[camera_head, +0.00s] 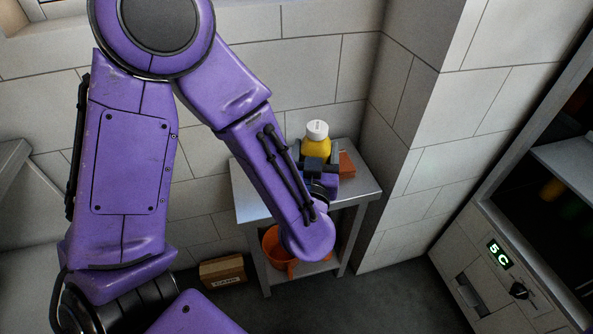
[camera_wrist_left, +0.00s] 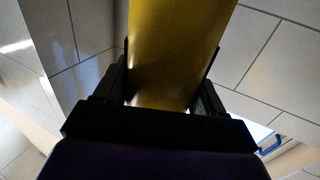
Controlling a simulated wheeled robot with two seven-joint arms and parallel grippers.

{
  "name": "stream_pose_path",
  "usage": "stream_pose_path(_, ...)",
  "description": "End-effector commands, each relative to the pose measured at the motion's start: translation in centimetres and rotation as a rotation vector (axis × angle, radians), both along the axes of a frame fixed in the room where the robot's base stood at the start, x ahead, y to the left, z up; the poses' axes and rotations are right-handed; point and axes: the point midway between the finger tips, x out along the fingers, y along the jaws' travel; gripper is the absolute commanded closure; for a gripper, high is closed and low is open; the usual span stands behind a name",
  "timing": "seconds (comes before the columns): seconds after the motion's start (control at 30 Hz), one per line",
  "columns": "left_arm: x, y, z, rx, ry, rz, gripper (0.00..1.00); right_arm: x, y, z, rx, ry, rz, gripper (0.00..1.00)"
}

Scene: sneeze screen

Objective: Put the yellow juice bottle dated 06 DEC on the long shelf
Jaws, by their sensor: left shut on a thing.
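A yellow juice bottle (camera_head: 317,138) with a white cap stands upright over a small steel side table in the head view. My left gripper (camera_head: 317,160) is shut on it. In the left wrist view the bottle's yellow body (camera_wrist_left: 178,50) fills the space between the two black fingers (camera_wrist_left: 165,95). No date can be read on the bottle, and its lower part is hidden by the gripper in the head view. I cannot tell whether its base touches the table. No long shelf can be made out for certain. My right gripper is not in view.
The steel table (camera_head: 252,203) stands in a tiled corner. A reddish-brown block (camera_head: 346,164) lies on it beside the gripper. An orange bucket (camera_head: 271,246) is on its lower level, and a cardboard box (camera_head: 222,271) is on the floor. A cooler (camera_head: 490,262) showing 5C stands at the right.

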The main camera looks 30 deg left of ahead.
Motion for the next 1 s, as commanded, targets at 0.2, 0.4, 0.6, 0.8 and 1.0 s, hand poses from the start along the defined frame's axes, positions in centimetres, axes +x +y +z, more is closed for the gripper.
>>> stream_pose_path(0.2, 3.2, 5.7, -2.8, 0.0, 0.004, 0.006, 0.78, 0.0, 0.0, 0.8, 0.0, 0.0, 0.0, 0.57)
stream_pose_path(0.4, 5.0, 8.3, -7.1, 0.002, 0.004, 0.0, 0.78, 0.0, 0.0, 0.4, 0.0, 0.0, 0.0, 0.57)
stream_pose_path(0.6, 5.8, 9.6, -9.3, 0.002, 0.004, -0.001, 0.78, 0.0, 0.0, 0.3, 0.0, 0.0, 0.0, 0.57)
stream_pose_path(0.8, 5.7, 9.5, -11.7, 0.002, 0.002, -0.002, 0.78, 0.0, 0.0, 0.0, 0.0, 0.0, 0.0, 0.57)
stream_pose_path(1.0, 5.7, 9.5, -11.7, 0.002, 0.001, -0.002, 0.78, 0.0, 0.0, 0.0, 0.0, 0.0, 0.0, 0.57)
